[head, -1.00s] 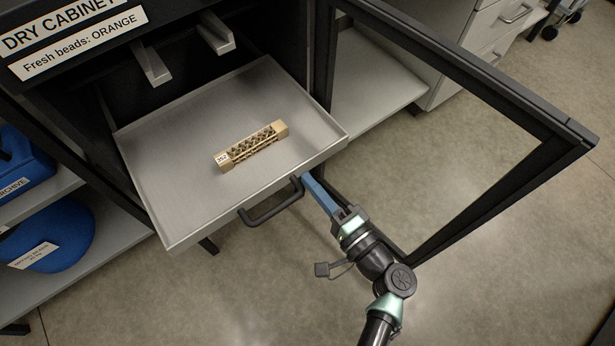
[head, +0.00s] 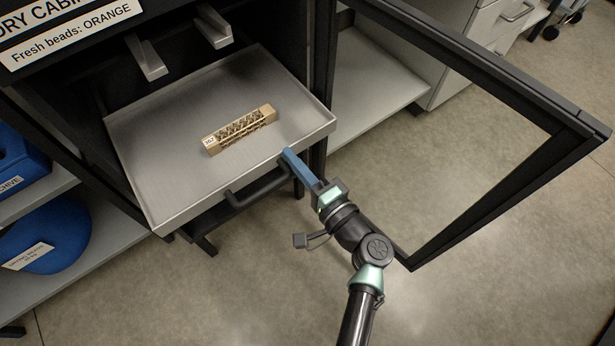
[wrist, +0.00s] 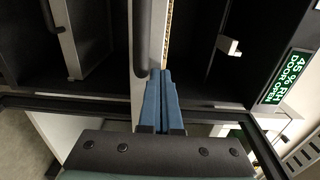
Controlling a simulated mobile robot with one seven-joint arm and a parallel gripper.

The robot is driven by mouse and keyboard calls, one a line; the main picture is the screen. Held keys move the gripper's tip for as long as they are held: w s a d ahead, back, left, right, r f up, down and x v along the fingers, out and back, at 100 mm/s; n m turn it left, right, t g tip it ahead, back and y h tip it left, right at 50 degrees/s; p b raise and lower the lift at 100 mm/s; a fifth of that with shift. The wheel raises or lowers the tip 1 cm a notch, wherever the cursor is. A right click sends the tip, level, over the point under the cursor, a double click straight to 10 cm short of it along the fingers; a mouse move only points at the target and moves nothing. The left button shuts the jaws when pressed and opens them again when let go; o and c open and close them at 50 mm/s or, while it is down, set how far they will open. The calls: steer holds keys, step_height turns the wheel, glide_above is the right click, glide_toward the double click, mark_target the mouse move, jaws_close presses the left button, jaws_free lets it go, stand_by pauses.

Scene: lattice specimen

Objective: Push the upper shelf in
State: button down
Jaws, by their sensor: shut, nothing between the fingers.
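The upper shelf (head: 180,185) is a grey metal tray with a low rim, sticking partly out of the dry cabinet (head: 75,95). A dark bar handle (head: 258,190) is on its front edge. A tan lattice specimen (head: 239,130) with a white label lies on the tray. My gripper (head: 288,156) is shut and empty, its blue fingertips at the shelf's front edge just right of the handle. In the wrist view the blue fingers (wrist: 161,100) are together and meet the shelf front; exact contact is hard to tell.
The cabinet's framed door (head: 490,90) stands open on the right. Two brackets (head: 148,60) sit above the tray inside. A display (wrist: 286,77) reads 45 % RH, DOOR OPEN. Blue containers (head: 45,240) are on shelving at left. The floor in front is clear.

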mark_target(244, 107)
steer(key=b+x, duration=0.9)
steer(key=x, duration=0.8)
steer(key=shift+w+a+f, duration=0.15)
steer(key=shift+w+a, duration=0.05)
steer(key=shift+a, duration=0.05)
steer(key=shift+w+a+b, duration=0.35)
steer(key=shift+w, duration=0.2)
steer(key=shift+w+a+r, duration=0.1)
steer(key=shift+w+r, duration=0.05)
steer(key=shift+r, duration=0.35)
steer(key=shift+a, duration=0.1)
steer(key=shift+f, duration=0.1)
